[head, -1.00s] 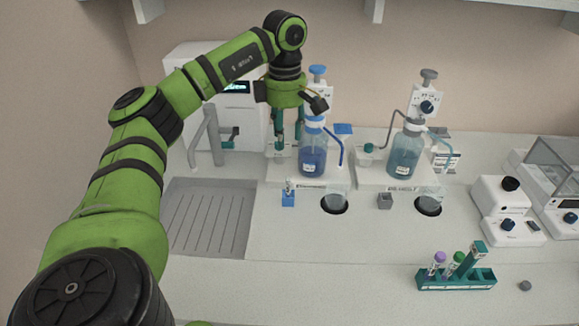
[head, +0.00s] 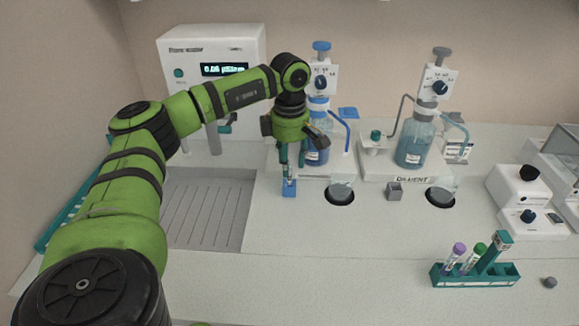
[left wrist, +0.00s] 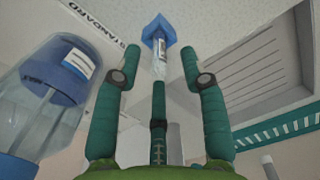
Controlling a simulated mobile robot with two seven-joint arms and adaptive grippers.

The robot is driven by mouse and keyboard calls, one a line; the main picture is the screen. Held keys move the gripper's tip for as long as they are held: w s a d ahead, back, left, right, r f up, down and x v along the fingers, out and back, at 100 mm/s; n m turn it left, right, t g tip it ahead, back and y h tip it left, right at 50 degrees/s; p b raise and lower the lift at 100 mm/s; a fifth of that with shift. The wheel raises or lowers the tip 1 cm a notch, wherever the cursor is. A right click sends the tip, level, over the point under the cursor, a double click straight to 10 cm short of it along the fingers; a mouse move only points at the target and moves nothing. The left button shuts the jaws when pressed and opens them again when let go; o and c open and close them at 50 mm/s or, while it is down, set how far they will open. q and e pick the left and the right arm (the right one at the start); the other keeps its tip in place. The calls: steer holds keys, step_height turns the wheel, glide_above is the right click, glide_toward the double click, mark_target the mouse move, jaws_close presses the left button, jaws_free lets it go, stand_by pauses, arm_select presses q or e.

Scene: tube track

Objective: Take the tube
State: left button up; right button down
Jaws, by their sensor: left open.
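A small clear tube with a label (left wrist: 160,62) stands in a small blue holder (head: 289,188) on the bench. In the left wrist view the blue holder (left wrist: 158,32) is straight ahead, past the fingertips. My left gripper (head: 292,162) is open and points down just above the holder. In the head view the gripper mostly hides the tube. My right gripper is not in view.
A blue-liquid bottle (head: 317,152) stands close behind the gripper, and a diluent bottle (head: 414,146) further right. A green rack (head: 470,282) holds tubes with purple and green caps at front right. A grooved drain panel (head: 205,205) lies left.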

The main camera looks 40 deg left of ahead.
arm_select(q)
steer(key=shift+a+f, duration=0.15)
steer(key=shift+f, duration=0.75)
jaws_close()
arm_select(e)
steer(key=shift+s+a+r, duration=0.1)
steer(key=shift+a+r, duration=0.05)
